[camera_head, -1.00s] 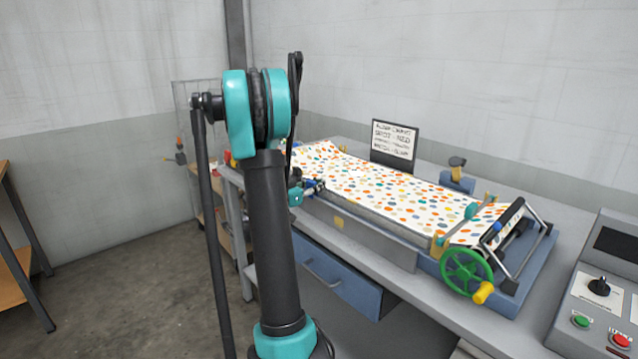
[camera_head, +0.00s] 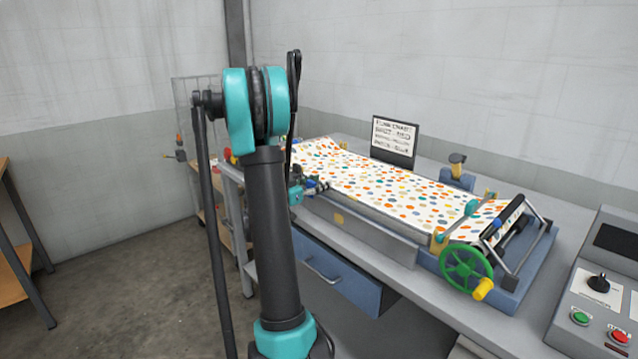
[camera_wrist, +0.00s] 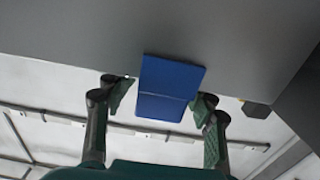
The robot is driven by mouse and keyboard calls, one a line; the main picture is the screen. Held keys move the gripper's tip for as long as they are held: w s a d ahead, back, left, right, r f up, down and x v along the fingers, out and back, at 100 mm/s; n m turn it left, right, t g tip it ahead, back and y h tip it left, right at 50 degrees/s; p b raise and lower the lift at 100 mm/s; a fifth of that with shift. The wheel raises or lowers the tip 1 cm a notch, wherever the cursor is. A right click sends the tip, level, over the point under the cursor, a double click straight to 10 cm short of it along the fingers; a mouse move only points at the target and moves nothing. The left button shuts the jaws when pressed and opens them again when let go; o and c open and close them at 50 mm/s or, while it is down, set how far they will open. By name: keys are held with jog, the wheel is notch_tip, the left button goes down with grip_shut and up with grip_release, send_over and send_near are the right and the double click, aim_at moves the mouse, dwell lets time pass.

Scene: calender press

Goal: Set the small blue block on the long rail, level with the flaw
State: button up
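The small blue block (camera_wrist: 168,88) is in the wrist view, between the two green-padded fingertips of my gripper (camera_wrist: 163,98). The pads bear on its two sides, and its far end reaches past them towards a plain grey surface. In the head view my gripper (camera_head: 308,190) is low beside the near left edge of the patterned sheet, partly behind my arm. The long grey rail (camera_head: 370,233) runs along the sheet's near side and carries a yellow mark (camera_head: 339,218). The sheet (camera_head: 390,185) has many coloured spots; I cannot pick out the flaw among them.
A green handwheel (camera_head: 466,272) with a yellow knob stands at the press's right end. A sign (camera_head: 394,142) stands behind the sheet. A control box (camera_head: 600,290) is at far right. A blue drawer (camera_head: 338,278) is below the rail. A dark block (camera_wrist: 256,109) shows in the wrist view.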

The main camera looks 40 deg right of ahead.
jog(key=s+a, duration=0.1)
jog(key=a, duration=1.1)
dwell(0.6)
jog(key=s+a+f+n+t+y, duration=0.1)
jog(key=s+a+f+n+y, duration=0.4)
jog(key=a, duration=0.4)
jog(key=s+a+f+n+t+y, duration=0.1)
jog(key=s+a+f+n+y, duration=0.5)
jog(key=a, duration=0.4)
jog(key=s+a+f+n+t+y, duration=0.1)
jog(key=s+a+f+n+y, duration=0.5)
jog(key=a, duration=0.4)
jog(key=shift+s+y, duration=0.5)
